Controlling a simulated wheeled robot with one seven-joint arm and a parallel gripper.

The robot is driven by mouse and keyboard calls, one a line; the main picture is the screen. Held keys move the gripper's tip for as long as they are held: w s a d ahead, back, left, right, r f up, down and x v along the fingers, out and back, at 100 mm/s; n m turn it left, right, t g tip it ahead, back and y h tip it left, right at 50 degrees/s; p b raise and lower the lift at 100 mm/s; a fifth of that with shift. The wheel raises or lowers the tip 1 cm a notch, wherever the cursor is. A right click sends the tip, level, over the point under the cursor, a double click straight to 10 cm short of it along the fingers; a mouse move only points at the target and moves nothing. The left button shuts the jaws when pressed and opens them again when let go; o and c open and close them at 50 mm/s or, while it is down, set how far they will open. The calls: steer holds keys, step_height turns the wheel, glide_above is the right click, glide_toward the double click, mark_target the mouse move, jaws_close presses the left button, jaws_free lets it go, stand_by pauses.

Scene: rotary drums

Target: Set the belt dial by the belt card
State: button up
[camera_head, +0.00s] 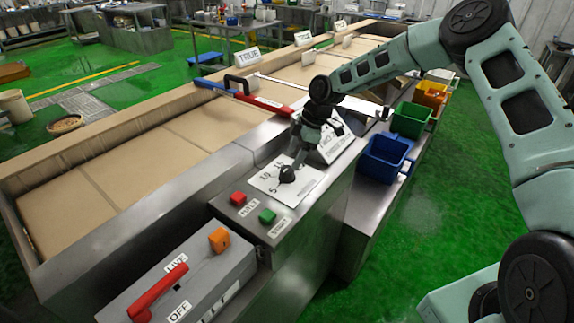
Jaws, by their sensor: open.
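The belt dial is a black knob (287,174) on a white plate (265,182) with printed numbers; a 5 and a 10 can be made out, the rest is partly covered. The knob's exact pointing is too small to tell. My gripper (299,161) is open, pointing down just above and beside the knob; I cannot tell whether its fingers touch or straddle it. The belt card (335,145) is a white tilted card with black print behind the dial plate, partly hidden by my gripper, its text not fully readable.
A red button (238,198) and a green button (267,216) sit in front of the dial. A red lever (158,291) is on a grey box nearer me. Blue (384,158) and green (411,120) bins stand right. The belt (130,160) runs along the left.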

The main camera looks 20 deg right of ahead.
mark_target(288, 169)
steer(key=p+x, duration=0.2)
steer(key=x, duration=0.4)
steer(key=shift+a+f, duration=0.1)
steer(key=shift+f, duration=0.25)
steer(key=c, duration=1)
